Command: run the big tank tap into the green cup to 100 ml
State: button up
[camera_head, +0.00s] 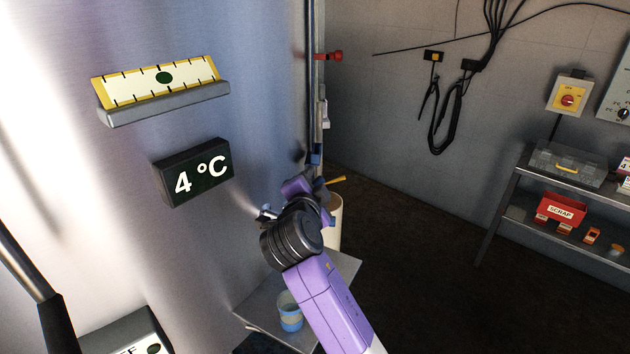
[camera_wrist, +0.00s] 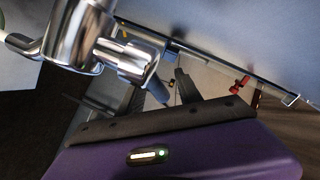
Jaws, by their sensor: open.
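The big steel tank (camera_head: 255,70) fills the left of the head view. In the wrist view, a large chrome tap (camera_wrist: 80,38) is close at the upper left, with its fitting beside my gripper's fingers. My gripper (camera_wrist: 165,86) is open, its two dark fingers apart, and nothing is seen held between them. In the head view my arm largely hides the tap and the fingertips. A small blue-green cup (camera_head: 290,314) with a pale band stands on the grey stand below my arm, left of my purple forearm. Its level cannot be read.
A 4 °C display (camera_head: 193,172) and a yellow-edged gauge (camera_head: 160,80) are on the tank. A cream cylinder (camera_head: 335,222) stands behind my wrist. A shelf (camera_head: 530,175) with a red scrap bin (camera_head: 562,208) is at the right. The floor between is clear.

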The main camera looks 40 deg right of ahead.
jog(key=shift+w+d+f, duration=0.15)
jog(key=shift+w+d, duration=0.25)
jog(key=shift+d, duration=0.15)
grip_shut()
dwell(1.1)
